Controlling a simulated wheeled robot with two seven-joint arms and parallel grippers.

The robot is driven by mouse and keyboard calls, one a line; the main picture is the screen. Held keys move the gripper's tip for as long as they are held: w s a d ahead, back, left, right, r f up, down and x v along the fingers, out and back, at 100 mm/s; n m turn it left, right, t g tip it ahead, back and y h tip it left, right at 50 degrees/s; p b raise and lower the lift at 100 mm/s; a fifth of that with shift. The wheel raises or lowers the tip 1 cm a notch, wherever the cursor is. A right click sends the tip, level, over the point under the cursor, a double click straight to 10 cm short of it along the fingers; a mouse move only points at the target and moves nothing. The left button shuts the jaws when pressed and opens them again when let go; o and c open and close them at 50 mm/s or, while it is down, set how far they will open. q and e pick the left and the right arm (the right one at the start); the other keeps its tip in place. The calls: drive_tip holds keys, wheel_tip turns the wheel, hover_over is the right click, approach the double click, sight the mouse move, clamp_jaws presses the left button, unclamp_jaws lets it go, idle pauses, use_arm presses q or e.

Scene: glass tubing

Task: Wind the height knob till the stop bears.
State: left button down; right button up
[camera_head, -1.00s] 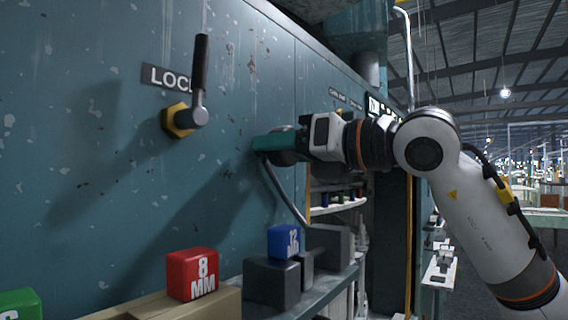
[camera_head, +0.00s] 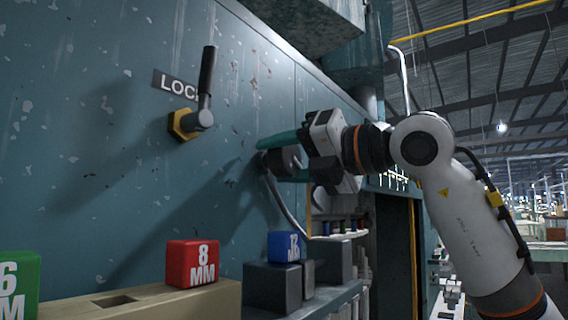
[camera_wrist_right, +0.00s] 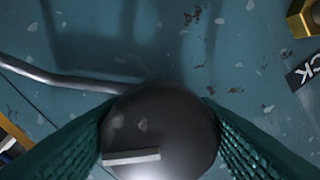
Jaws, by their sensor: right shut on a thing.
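The height knob (camera_wrist_right: 160,125) is a dark, round, scuffed knob with a pale index bar on its face. It fills the lower middle of the wrist view and also shows in the head view (camera_head: 283,160), close to the teal panel. My right gripper (camera_head: 272,157) is shut on it, with one ribbed teal finger on each side of the knob, as the wrist view (camera_wrist_right: 160,140) also shows. The stop is not visible, so I cannot tell whether it bears. My left gripper is out of view.
A lock lever (camera_head: 207,85) with a black handle and brass hex base stands out from the panel, left of my gripper. Below are a green block (camera_head: 18,285), a red 8 MM block (camera_head: 192,263) and a blue 12 block (camera_head: 286,246). A grey pipe (camera_wrist_right: 60,80) runs beside the knob.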

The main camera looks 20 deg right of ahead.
drive_tip(key=o, duration=1)
drive_tip(key=shift+c, duration=0.2)
drive_tip(key=shift+s+d, duration=0.1)
drive_tip(key=shift+s+d+b, duration=0.2)
drive_tip(key=shift+s+b, duration=0.05)
drive_tip(key=shift+b, duration=0.05)
drive_tip(key=b+v, duration=0.4)
drive_tip(key=v, duration=0.7)
drive_tip(key=shift+d, duration=0.15)
